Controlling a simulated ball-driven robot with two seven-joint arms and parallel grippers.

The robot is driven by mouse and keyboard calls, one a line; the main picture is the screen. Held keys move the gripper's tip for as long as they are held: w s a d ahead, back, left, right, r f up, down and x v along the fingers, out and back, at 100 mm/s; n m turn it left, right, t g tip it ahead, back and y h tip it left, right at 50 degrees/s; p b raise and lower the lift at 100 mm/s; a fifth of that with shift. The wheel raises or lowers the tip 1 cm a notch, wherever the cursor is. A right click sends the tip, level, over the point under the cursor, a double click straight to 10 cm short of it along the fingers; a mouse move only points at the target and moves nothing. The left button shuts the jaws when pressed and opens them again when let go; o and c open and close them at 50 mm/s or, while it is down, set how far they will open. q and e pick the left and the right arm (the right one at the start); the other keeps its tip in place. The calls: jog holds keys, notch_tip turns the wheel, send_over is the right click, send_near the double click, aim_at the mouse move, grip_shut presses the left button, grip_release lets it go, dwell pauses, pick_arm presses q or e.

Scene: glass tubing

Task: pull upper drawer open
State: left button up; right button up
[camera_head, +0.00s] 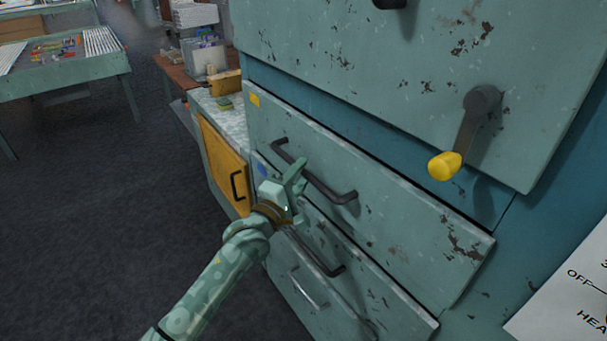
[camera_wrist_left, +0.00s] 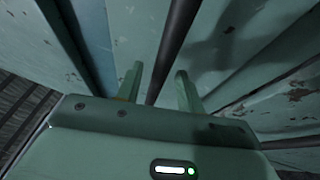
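The upper drawer (camera_head: 400,222) is a worn pale-green front with a yellow tag at its upper left corner. Its dark bar handle (camera_head: 325,186) slants across the front. I cannot tell whether the drawer is fully closed. My left gripper (camera_head: 296,176) is in front of this handle and hides part of the drawer's lower edge. In the left wrist view, the two fingers (camera_wrist_left: 159,72) are apart, with a dark bar (camera_wrist_left: 174,45) running between them. Neither finger clearly touches the bar. My right gripper is in neither view.
A lower drawer with a blue tag (camera_head: 262,169) and dark handle (camera_head: 318,254) sits directly below. A yellow-knobbed lever (camera_head: 446,165) projects above right. A yellow cabinet door (camera_head: 222,163) stands to the left. Open dark floor (camera_head: 90,220) lies left of the cabinet.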

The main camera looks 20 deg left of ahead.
pick_arm(q)
jog(key=shift+x, duration=0.75)
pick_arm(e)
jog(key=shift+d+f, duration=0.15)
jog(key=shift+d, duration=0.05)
pick_arm(q)
grip_shut()
jog(key=shift+s, duration=0.1)
